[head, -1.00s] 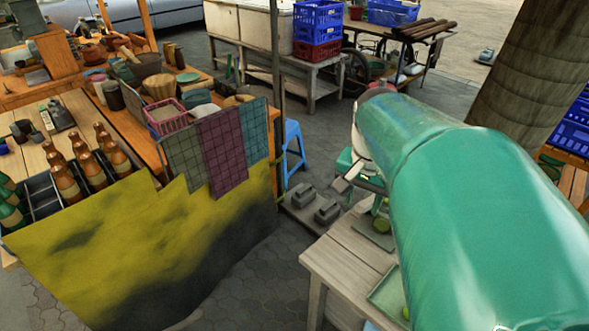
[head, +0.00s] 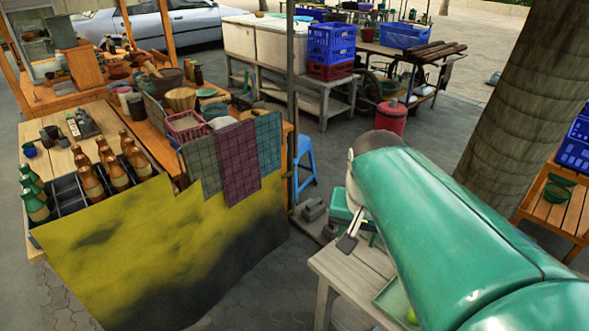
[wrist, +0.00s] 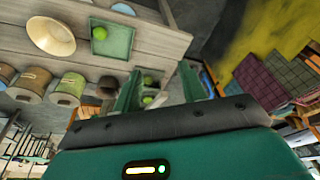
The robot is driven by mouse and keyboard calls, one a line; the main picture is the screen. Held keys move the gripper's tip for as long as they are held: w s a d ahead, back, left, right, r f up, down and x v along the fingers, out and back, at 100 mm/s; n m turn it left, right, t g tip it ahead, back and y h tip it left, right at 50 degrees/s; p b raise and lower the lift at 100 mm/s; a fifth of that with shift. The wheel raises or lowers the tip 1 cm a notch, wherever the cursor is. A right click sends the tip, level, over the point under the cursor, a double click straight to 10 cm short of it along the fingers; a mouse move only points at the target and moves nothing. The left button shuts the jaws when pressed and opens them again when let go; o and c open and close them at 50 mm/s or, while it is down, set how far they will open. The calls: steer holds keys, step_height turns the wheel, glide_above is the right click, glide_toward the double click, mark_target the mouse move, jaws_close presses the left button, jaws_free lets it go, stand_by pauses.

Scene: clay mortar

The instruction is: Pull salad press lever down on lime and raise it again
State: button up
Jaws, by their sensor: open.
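My gripper (wrist: 161,85) is open in the wrist view, its two green fingers apart with nothing held between them. Between and beyond the fingers, a small lime (wrist: 147,99) shows near a grey-green piece, perhaps part of the press; I cannot make out the lever. Another lime (wrist: 100,33) lies in a square green tray (wrist: 125,46) on the grey wooden table. In the head view, my green arm hides the press area. The tray (head: 385,294) shows partly at the arm's edge, with a lime (head: 411,316) in it.
The grey wooden table (head: 345,268) stands at lower centre. A straw-coloured bowl (wrist: 52,36) and several pots (wrist: 70,89) show in the wrist view. A blue stool (head: 304,165) and a yellow cloth (head: 150,245) are to the left. A thick trunk (head: 520,90) stands right.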

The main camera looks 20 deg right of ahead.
steer(key=shift+s+a+r, duration=0.1)
steer(key=shift+s+a, duration=0.1)
steer(key=shift+s, duration=0.25)
steer(key=shift+w, duration=0.2)
steer(key=c, duration=0.3)
steer(key=shift+s+f, duration=0.1)
steer(key=shift+f, duration=0.25)
steer(key=c, duration=0.4)
steer(key=f+m+y, duration=0.1)
steer(key=m, duration=0.1)
steer(key=w+d+f+m+y, duration=0.1)
steer(key=f+m, duration=0.1)
steer(key=d+f+m+y, duration=0.1)
steer(key=f+y, duration=0.1)
steer(key=shift+w+f+m+g, duration=0.2)
steer(key=shift+w+m+g, duration=0.1)
steer(key=shift+m+g, duration=0.1)
jaws_close()
steer(key=w+d+f+m+t+y, duration=0.2)
steer(key=d+f+m+t, duration=0.3)
steer(key=d+m, duration=0.45)
steer(key=w+d+f+m+t+y, duration=0.2)
steer(key=d+f+m+t, duration=0.2)
steer(key=d+m+t, duration=0.5)
steer(key=w+a+m+g, duration=0.2)
steer(key=w+a+g, duration=0.1)
steer(key=w, duration=0.5)
steer(key=shift+a+r, duration=0.45)
steer(key=shift+a, duration=0.4)
